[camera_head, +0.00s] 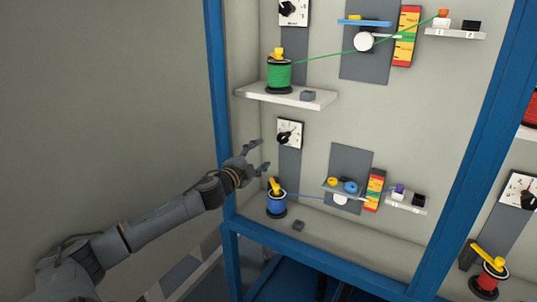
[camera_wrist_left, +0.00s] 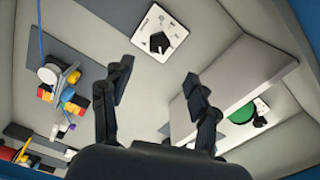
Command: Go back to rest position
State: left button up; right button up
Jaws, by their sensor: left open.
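My left gripper (camera_head: 262,158) is open and empty. It is at the left edge of the blue-framed cabinet, above the blue spool (camera_head: 276,203) and left of the lower dial (camera_head: 289,134). In the left wrist view its two fingers (camera_wrist_left: 160,105) are spread apart with nothing between them. The dial with its black knob (camera_wrist_left: 158,43) shows beyond the fingers. My right gripper is in neither view.
The blue cabinet frame (camera_head: 216,90) stands close beside my left arm. A white shelf (camera_head: 310,98) carries a green spool (camera_head: 279,74) above the gripper. Blue and green cables run right from their spools. A red spool (camera_head: 488,280) is at the lower right. Open space lies left of the frame.

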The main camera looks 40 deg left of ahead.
pick_arm(q)
jog(key=s+a+f+n+g+y, duration=0.1)
jog(key=s+f+n+g, duration=0.3)
jog(key=f, duration=1.3)
jog(key=s+f+n+g, duration=0.15)
jog(key=s+f, duration=0.35)
jog(key=f, duration=1.2)
jog(key=s+d+f+n+g+h, duration=0.15)
jog(key=s+d+f, duration=0.25)
jog(key=s+f, duration=0.45)
jog(key=s+d+f+g+y, duration=0.1)
jog(key=s+d+f+g, duration=0.2)
jog(key=s+f, duration=0.55)
jog(key=s+d+f+n+g+h, duration=0.1)
jog(key=s+d+f+g, duration=0.1)
jog(key=s+d+f, duration=0.4)
jog(key=s+d+f+g+h, duration=0.1)
jog(key=s+d+f+g, duration=0.1)
jog(key=s+d+f, duration=0.4)
jog(key=s+d+f+n+g+h, duration=0.1)
jog(key=s+d+f+g, duration=0.1)
jog(key=s+d+f, duration=0.4)
jog(key=s+d, duration=0.5)
jog(key=s, duration=0.5)
jog(key=shift+d+f+n+g+h, duration=0.2)
jog(key=shift+d+n+g+h, duration=0.1)
jog(key=shift+d+g+h, duration=0.1)
jog(key=shift+o, duration=0.2)
jog(key=shift+a, duration=0.1)
